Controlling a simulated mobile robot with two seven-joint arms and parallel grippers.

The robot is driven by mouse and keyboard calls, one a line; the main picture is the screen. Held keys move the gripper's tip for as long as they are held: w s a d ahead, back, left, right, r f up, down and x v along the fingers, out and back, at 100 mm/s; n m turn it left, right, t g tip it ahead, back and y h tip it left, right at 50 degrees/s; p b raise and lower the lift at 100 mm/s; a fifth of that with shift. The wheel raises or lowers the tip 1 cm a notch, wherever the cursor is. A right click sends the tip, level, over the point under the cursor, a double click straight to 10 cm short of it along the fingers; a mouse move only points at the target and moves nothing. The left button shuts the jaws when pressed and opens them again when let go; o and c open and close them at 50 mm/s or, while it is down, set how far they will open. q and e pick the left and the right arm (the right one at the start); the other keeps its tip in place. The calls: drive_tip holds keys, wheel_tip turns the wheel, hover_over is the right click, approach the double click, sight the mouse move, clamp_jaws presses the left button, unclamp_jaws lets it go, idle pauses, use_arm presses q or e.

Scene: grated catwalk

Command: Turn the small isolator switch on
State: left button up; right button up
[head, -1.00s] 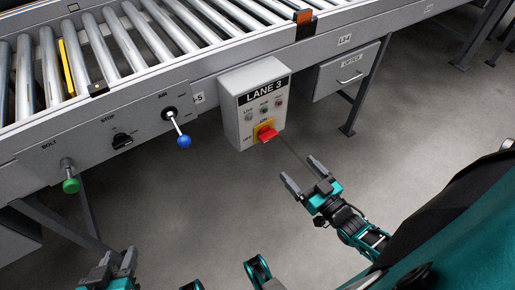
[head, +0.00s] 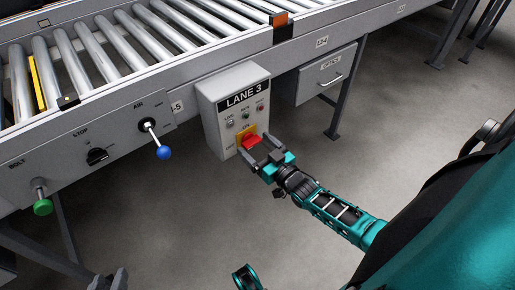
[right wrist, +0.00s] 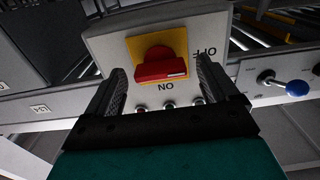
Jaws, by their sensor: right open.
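The small isolator switch (head: 250,140) is a red knob on a yellow plate, low on the front of the grey LANE 3 box (head: 208,115). In the right wrist view the red knob (right wrist: 160,66) lies roughly crosswise, its white mark on the side towards the OFF label; the ON label appears upside down below it. My right gripper (head: 259,148) is open at the switch, one finger on each side of the knob in the right wrist view (right wrist: 161,80). Contact cannot be told. My left gripper (head: 108,281) shows only in part at the bottom edge.
Left of the box, the conveyor side panel carries a blue-ended lever (head: 163,152), a black STOP knob (head: 97,156) and a green-ended bolt (head: 43,206). Small indicators (head: 245,114) sit above the switch. The floor below is clear.

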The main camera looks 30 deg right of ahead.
drive_tip(key=shift+c, duration=0.3)
drive_tip(key=c, duration=1)
use_arm(q)
drive_tip(key=shift+w+r, duration=0.1)
use_arm(e)
drive_tip(key=shift+m, duration=0.3)
drive_tip(key=m, duration=0.3)
drive_tip(key=shift+m+p, duration=0.3)
drive_tip(key=m, duration=0.4)
drive_tip(key=shift+m, duration=0.3)
drive_tip(key=m+b, duration=0.1)
drive_tip(key=m, duration=0.4)
drive_tip(key=shift+f, duration=0.1)
use_arm(q)
drive_tip(key=shift+d+f+b, duration=0.2)
drive_tip(key=shift+f+b, duration=0.05)
drive_tip(key=shift+b, duration=0.15)
use_arm(e)
drive_tip(key=shift+m, duration=2)
